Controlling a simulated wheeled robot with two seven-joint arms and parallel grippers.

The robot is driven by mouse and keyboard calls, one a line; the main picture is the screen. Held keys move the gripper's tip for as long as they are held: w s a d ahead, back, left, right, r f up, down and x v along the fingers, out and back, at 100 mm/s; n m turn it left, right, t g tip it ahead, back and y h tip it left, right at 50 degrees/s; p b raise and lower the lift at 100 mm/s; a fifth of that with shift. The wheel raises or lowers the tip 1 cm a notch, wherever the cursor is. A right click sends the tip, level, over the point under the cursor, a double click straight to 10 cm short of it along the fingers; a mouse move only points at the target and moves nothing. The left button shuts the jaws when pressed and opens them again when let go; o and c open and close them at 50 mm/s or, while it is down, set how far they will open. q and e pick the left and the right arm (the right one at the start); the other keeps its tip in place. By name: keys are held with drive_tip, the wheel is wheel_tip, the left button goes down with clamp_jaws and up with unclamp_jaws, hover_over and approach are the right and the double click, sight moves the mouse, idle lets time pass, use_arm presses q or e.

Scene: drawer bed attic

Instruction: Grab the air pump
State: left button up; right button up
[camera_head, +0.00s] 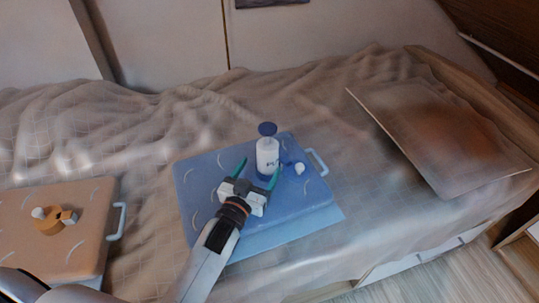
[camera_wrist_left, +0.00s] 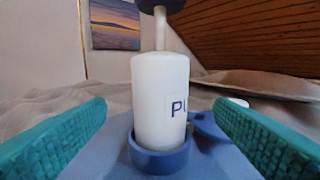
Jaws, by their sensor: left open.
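The air pump (camera_head: 267,156) is a white cylinder with a dark blue top handle and a blue base. It stands upright on a blue case (camera_head: 312,205) on the bed. In the left wrist view the pump (camera_wrist_left: 160,100) is upright between the two teal fingers, with letters on its front. My left gripper (camera_head: 256,171) is open, its fingers toward the pump with clear space on both sides of it. In the left wrist view the gripper's fingers (camera_wrist_left: 160,130) do not touch the pump. My right gripper is not in view.
An orange case (camera_head: 85,200) with an orange and white item (camera_head: 54,220) on it lies at the left. A small white piece (camera_head: 299,168) is right of the pump. A flat brown panel (camera_head: 440,130) lies at the right. The rumpled bed (camera_head: 130,130) surrounds the cases.

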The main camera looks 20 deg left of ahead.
sight(270, 150)
use_arm(q)
drive_tip(key=w, duration=0.2)
drive_tip(key=shift+w+d+f, duration=0.1)
drive_tip(key=shift+w+f, duration=0.05)
drive_tip(key=shift+w, duration=0.15)
drive_tip(key=w, duration=0.2)
drive_tip(key=w+b, duration=0.1)
drive_tip(key=w, duration=0.2)
drive_tip(key=shift+w+d, duration=0.3)
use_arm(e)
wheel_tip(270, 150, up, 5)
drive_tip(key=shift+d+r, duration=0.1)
use_arm(q)
drive_tip(key=shift+r, duration=0.2)
drive_tip(key=c, duration=1.2)
drive_tip(key=shift+c, duration=0.2)
